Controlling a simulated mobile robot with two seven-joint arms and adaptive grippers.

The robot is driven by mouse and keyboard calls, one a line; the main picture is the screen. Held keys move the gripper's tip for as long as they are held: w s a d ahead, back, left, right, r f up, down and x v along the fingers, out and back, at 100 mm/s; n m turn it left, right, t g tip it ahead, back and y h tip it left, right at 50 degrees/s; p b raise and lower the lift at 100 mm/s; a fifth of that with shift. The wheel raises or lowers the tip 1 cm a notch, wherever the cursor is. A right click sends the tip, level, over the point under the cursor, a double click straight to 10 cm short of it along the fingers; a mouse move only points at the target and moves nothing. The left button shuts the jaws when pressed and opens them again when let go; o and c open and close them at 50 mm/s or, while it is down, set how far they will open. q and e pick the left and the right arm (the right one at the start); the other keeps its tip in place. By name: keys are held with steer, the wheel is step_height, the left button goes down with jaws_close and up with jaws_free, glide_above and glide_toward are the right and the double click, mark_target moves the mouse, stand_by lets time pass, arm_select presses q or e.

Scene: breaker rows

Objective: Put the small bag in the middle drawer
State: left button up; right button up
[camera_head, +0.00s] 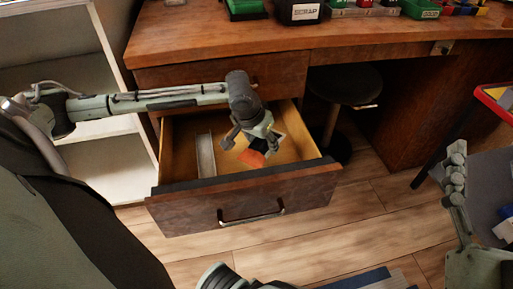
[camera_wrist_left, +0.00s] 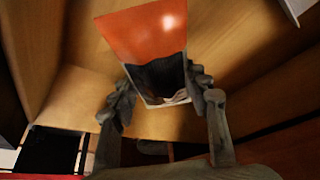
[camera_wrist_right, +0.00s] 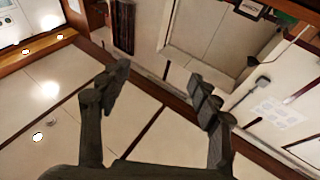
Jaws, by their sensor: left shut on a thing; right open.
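The small bag (camera_head: 252,158), with an orange end and a dark middle, is held by my left gripper (camera_head: 254,138). In the left wrist view the bag (camera_wrist_left: 145,32) sits between the two fingers, which press on its sides. The bag is inside the outline of an open wooden drawer (camera_head: 245,207), below a closed upper drawer. Whether the bag touches the drawer floor I cannot tell. My right gripper (camera_wrist_right: 159,80) is open and empty, away from the drawer over the floor at the right.
A grey divider (camera_head: 206,155) stands in the left part of the drawer. A dark stool (camera_head: 345,85) is right of it, under the desk (camera_head: 215,30). White shelves (camera_head: 70,60) stand left. A red-rimmed cart (camera_head: 490,98) is at the right.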

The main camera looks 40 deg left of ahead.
arm_select(q)
step_height(320, 180, down, 2)
steer(key=shift+f, duration=0.1)
step_height(320, 180, down, 3)
steer(key=shift+f+b, duration=0.1)
steer(key=shift+b, duration=0.55)
steer(key=shift+f, duration=0.2)
arm_select(e)
steer(key=r+t, duration=0.1)
steer(key=s+r+t, duration=0.1)
steer(key=d+r, duration=0.1)
steer(key=shift+s+r+t, duration=0.2)
steer(key=shift+r+t, duration=0.1)
steer(key=shift+t, duration=0.1)
arm_select(q)
steer(key=shift+f, duration=0.1)
steer(key=o, duration=1.2)
arm_select(e)
steer(key=shift+f, duration=0.1)
